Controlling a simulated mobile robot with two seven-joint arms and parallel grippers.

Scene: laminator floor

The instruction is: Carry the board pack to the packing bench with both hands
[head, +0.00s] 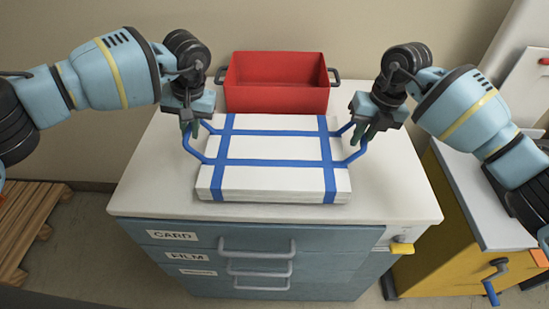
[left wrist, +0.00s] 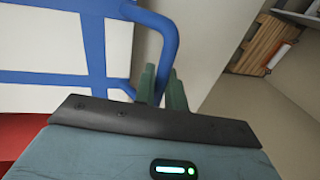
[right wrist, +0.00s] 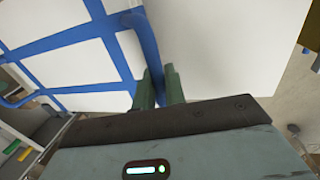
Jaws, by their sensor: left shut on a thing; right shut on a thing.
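The board pack (head: 272,180) is a flat white stack bound with blue straps, with a blue loop handle at each side. It is over the top of the drawer cabinet in the head view; I cannot tell whether it touches the top. My left gripper (head: 190,130) is shut on the left handle (left wrist: 165,35), and its fingers show beside the handle in the left wrist view. My right gripper (head: 364,135) is shut on the right handle (right wrist: 148,45). The packing bench cannot be made out for sure.
A red bin (head: 277,85) with dark side handles stands behind the pack. The white cabinet top (head: 390,205) has bare room at both sides. Drawers with grey handles (head: 257,252) face me. A yellow cabinet (head: 440,250) with a crank stands right; a wooden pallet (head: 25,220) lies on the floor left.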

